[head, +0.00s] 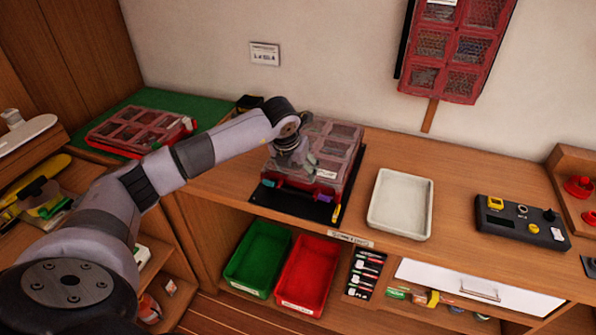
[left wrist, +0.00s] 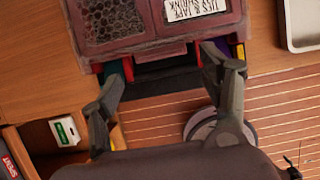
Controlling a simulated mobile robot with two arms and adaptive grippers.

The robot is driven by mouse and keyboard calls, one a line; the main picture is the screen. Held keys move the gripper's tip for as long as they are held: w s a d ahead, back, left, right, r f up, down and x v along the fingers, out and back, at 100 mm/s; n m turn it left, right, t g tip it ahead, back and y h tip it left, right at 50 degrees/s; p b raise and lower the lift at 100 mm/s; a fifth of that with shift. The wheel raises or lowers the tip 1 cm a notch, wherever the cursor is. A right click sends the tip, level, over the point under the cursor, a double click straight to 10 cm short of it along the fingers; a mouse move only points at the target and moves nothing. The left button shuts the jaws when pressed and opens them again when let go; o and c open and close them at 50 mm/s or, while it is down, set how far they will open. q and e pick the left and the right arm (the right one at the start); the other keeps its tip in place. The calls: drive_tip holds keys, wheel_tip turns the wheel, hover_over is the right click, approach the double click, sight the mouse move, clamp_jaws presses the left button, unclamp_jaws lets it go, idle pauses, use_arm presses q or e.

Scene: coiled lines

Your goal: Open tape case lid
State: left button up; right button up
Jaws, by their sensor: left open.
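A red case with a clear compartmented lid (head: 340,140) sits on a black mat (head: 290,205) on the wooden bench. Its lid looks shut. Its front edge shows in the left wrist view (left wrist: 125,50), with a catch or handle (left wrist: 160,54) in the middle and a white label above. Teal and purple pieces (head: 323,197) show at its front corners. My left gripper (left wrist: 163,68) is open and empty, its fingers spread on either side of the front catch. In the head view my left gripper (head: 300,166) hangs over the case's left front part. My right gripper is not in view.
A similar red case (head: 140,128) lies on a green mat at left; another (head: 447,50) hangs on the wall. A white tray (head: 400,203) and a black control box (head: 520,222) stand to the right. Green (head: 258,255) and red bins (head: 307,272) sit below the bench.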

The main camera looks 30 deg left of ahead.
sight(299, 178)
use_arm(q)
drive_tip(key=shift+p+x, duration=0.4)
drive_tip(key=shift+x, duration=1.85)
drive_tip(key=shift+r, duration=0.1)
clamp_jaws()
